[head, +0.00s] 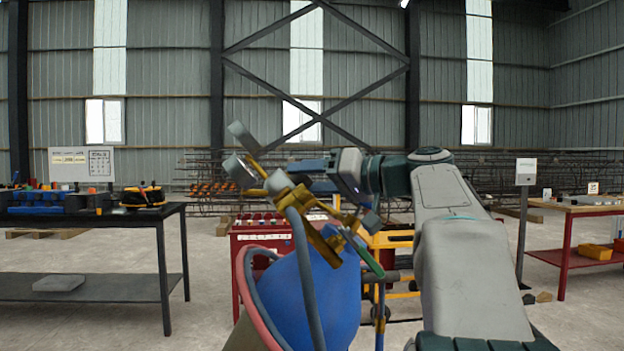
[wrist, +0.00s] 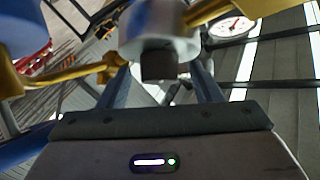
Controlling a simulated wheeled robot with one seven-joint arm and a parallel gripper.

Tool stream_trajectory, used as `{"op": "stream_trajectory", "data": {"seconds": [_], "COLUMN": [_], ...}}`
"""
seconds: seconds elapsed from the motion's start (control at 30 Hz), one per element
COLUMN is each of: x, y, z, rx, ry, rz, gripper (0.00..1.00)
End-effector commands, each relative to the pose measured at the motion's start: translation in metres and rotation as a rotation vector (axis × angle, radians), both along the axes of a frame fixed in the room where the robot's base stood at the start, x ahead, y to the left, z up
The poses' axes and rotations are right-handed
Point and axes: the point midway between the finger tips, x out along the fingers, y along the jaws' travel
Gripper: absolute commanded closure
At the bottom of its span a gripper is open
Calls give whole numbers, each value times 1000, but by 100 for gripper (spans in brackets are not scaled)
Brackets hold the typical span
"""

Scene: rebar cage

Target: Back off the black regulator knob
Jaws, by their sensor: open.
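A brass regulator (head: 322,238) with several round grey gauges (head: 278,182) sits at the top of a blue cylinder (head: 330,300) in the middle of the head view. My gripper (head: 308,172) reaches in from the right, just above and behind the regulator's brass parts. In the wrist view, a dark blocky stub, which looks like the black knob (wrist: 159,68), lies between the two open blue fingers. In the head view the knob is not clearly visible.
Red and grey hoses (head: 304,270) loop in front of the cylinder. A red cabinet (head: 262,238) and a yellow frame (head: 392,240) stand behind. A dark workbench (head: 90,222) is at left, a red-legged table (head: 570,210) at right.

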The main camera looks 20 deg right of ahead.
Motion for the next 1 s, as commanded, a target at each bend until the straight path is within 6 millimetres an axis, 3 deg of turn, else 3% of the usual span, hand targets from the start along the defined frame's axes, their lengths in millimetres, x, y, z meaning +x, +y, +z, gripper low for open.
{"op": "stream_trajectory", "data": {"seconds": [0.17, 0.6, 0.8, 1.0], "x": [-16, -88, -103, -105], "y": [-15, -74, -86, -87], "z": [3, 9, 9, 9], "rx": [1, 1, 0, 0], "ry": [-1, 0, 0, 0], "rz": [-6, -4, 0, 0], "gripper": [41, 41, 41, 41]}}
